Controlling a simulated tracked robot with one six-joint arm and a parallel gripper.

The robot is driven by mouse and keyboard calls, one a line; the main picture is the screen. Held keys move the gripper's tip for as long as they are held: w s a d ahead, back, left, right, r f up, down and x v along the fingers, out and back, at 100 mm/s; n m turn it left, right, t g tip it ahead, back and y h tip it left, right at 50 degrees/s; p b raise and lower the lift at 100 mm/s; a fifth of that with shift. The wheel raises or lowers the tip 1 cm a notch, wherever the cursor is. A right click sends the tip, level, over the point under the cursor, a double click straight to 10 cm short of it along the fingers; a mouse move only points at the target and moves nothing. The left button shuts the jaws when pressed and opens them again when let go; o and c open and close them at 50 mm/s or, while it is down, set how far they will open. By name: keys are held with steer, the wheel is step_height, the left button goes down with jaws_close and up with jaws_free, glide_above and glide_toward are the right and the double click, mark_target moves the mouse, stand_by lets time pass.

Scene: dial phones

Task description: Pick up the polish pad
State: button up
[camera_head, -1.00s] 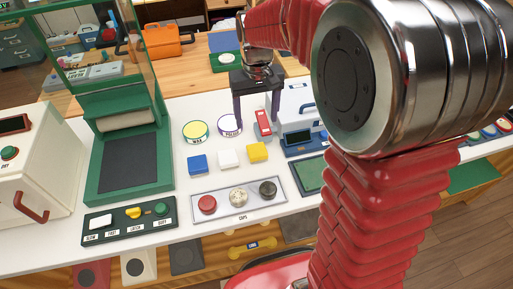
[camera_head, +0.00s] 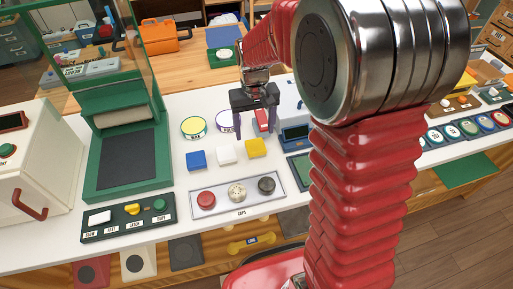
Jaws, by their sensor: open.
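I cannot tell how high the fingertips are above the counter.
A red block (camera_head: 261,121) shows between my fingers. Blue (camera_head: 196,160), white (camera_head: 226,155) and yellow (camera_head: 255,147) blocks lie in front of the pads. A tray of caps (camera_head: 220,208) is nearer. A green press (camera_head: 127,160) stands left, a blue device (camera_head: 294,137) right.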

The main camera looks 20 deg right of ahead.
mark_target(256, 145)
steer(key=shift+f, duration=0.8)
steer(key=shift+d+f, duration=0.15)
steer(key=shift+f, duration=2.45)
steer(key=shift+c, duration=0.2)
steer(key=c, duration=1.1)
steer(key=shift+r, duration=0.15)
step_height(256, 145, up, 10)
steer(key=shift+f, duration=0.1)
